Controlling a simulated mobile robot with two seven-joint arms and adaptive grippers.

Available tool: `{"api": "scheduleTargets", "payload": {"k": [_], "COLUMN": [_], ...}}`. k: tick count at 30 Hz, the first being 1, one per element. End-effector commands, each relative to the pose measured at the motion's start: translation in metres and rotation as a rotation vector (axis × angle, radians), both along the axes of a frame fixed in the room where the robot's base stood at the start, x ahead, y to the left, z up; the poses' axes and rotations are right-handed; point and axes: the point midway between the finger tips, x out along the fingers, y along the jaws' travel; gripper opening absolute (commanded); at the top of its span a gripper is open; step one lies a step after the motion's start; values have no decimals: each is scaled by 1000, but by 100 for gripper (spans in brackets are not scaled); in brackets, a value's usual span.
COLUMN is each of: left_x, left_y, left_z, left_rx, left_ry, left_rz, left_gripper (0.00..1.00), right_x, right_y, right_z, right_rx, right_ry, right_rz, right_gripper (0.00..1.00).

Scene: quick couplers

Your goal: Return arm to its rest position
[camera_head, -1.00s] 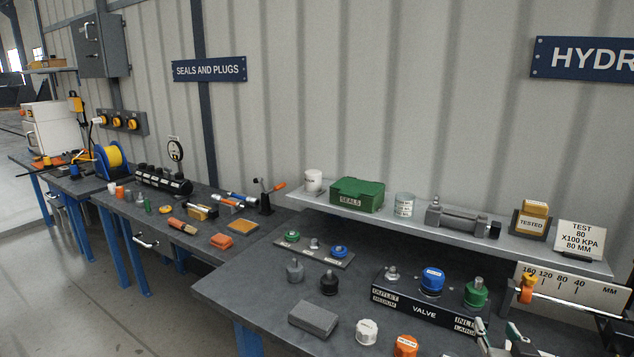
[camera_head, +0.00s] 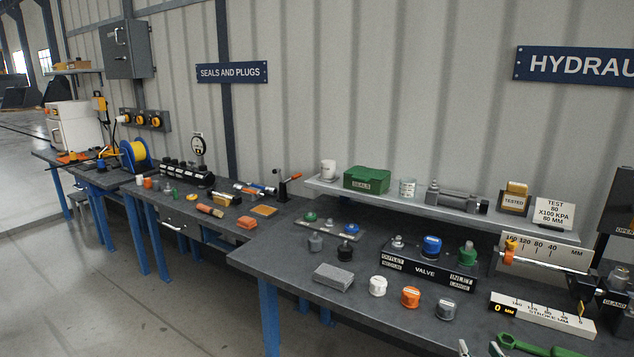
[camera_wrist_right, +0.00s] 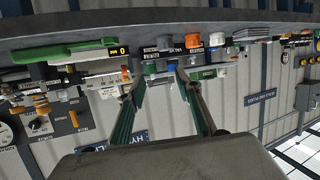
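My right gripper (camera_head: 479,347) shows only as two fingertips at the bottom edge in the head view, in front of the bench's front part. In the right wrist view the gripper (camera_wrist_right: 157,78) has its two dark green fingers spread well apart, with nothing between them. That view is upside down, with the bench and its parts beyond the fingers. My left gripper is in neither view. The valve block (camera_head: 425,274) stands on the bench with a grey, a blue (camera_head: 432,246) and a green coupler (camera_head: 467,254) on top.
The bench (camera_head: 290,262) carries a grey block (camera_head: 333,276), white (camera_head: 377,286), orange (camera_head: 410,297) and grey caps (camera_head: 446,309), a stroke gauge (camera_head: 540,312) and a green wrench (camera_head: 522,345). A shelf (camera_head: 400,199) runs behind. Open floor (camera_head: 90,290) lies at left.

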Motion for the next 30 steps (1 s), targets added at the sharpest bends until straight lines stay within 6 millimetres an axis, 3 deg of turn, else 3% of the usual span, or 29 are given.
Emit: {"api": "scheduleTargets", "payload": {"k": [1,5,9,12,15,21,30], "left_x": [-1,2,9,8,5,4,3], "left_y": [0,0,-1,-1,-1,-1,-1], "left_z": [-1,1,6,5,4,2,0], "left_rx": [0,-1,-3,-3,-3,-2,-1], "left_ry": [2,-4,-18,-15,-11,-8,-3], "left_rz": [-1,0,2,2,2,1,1], "left_gripper": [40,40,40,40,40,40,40], "right_x": [-5,-23,-64,-101,-134,-169,-171], "right_y": [11,41,75,95,109,121,122], "right_z": [-24,-83,-157,-202,-234,-262,-264], "right_rx": [-19,-54,-80,-86,-85,-81,-80], "right_ry": [27,85,156,200,233,262,262], "right_rz": [44,159,292,376,436,491,495], "right_gripper": [34,34,34,34,34,34,34]}}
